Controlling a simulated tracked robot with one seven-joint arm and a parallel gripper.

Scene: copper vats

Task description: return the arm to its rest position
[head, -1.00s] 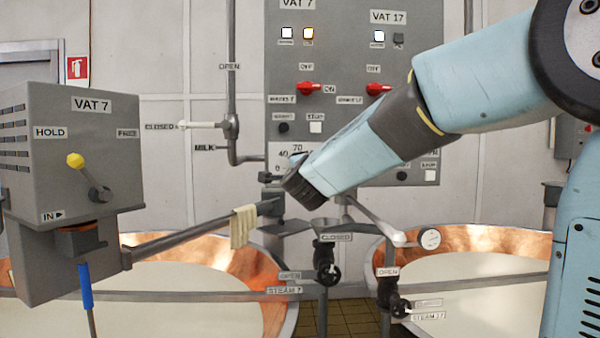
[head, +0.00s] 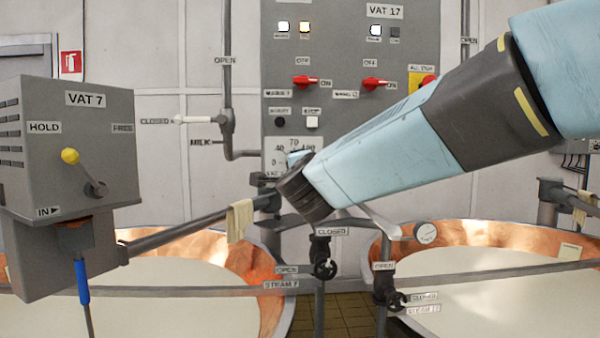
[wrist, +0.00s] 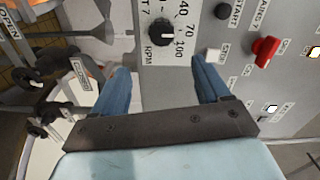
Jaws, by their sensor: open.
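My arm crosses the right half of the head view, its blue links running from the upper right down to a dark wrist end near the middle. My gripper shows in the wrist view (wrist: 165,85) with two blue fingers spread wide and nothing between them. Beyond the fingers is the RPM dial (wrist: 168,35) on the grey control panel (head: 350,130). In the head view the fingers are mostly hidden behind the wrist, in front of the panel's lower part.
The left copper vat (head: 262,270) and right copper vat (head: 470,236) hold pale liquid. A grey VAT 7 box (head: 70,150) with a yellow-knobbed lever (head: 82,172) stands at left. Steam valves (head: 325,268) and pipes lie below my wrist. A cloth (head: 239,220) hangs on a bar.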

